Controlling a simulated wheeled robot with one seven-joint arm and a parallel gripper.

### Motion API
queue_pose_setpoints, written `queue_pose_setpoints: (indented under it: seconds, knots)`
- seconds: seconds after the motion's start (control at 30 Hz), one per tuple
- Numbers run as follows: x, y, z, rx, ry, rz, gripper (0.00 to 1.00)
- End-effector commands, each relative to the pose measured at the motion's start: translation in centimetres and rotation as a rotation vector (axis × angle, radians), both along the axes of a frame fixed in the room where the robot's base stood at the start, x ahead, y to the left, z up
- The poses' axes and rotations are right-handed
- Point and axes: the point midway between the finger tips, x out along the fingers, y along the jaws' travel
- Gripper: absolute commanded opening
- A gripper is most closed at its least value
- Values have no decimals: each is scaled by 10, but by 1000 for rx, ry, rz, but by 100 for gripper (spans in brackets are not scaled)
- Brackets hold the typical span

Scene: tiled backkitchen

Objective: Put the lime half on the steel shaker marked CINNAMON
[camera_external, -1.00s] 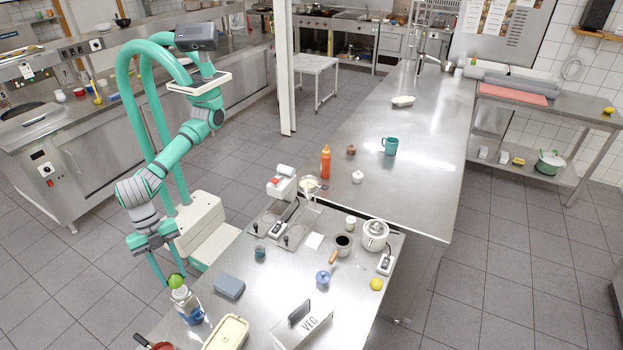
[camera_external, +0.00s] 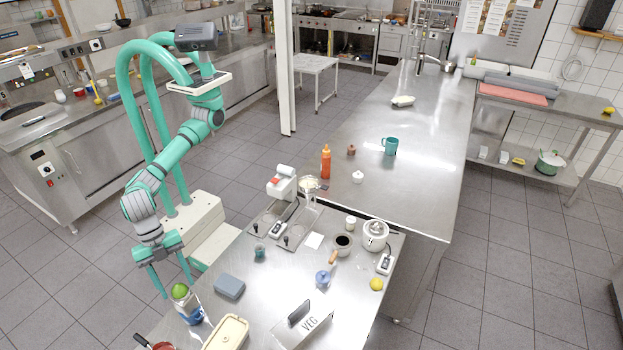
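The lime half (camera_external: 180,290) shows as a small green piece at the front left corner of the near steel table. It sits at the top of a pale container with a blue lower part (camera_external: 194,316), which stands where the shaker is. The CINNAMON marking is too small to read, and I cannot tell exactly how the lime half rests on it. My gripper (camera_external: 178,283) points down over the lime half. Its two fingers are spread apart, one on each side of the lime half, and it looks open.
A cream-lidded box (camera_external: 228,333) and a grey-blue box (camera_external: 229,286) lie close to the right. A red item (camera_external: 163,346) is at the near table edge.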

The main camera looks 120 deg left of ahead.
Motion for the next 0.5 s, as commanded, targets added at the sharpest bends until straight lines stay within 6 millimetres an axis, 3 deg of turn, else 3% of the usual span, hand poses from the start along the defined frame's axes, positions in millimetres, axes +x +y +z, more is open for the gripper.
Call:
queue_pose_setpoints:
  seconds: [0.27, 0.5]
  knots:
    - [-2, 1, 9, -1, -2, 0, 54]
    - [-17, 8, 50, -2, -4, 0, 54]
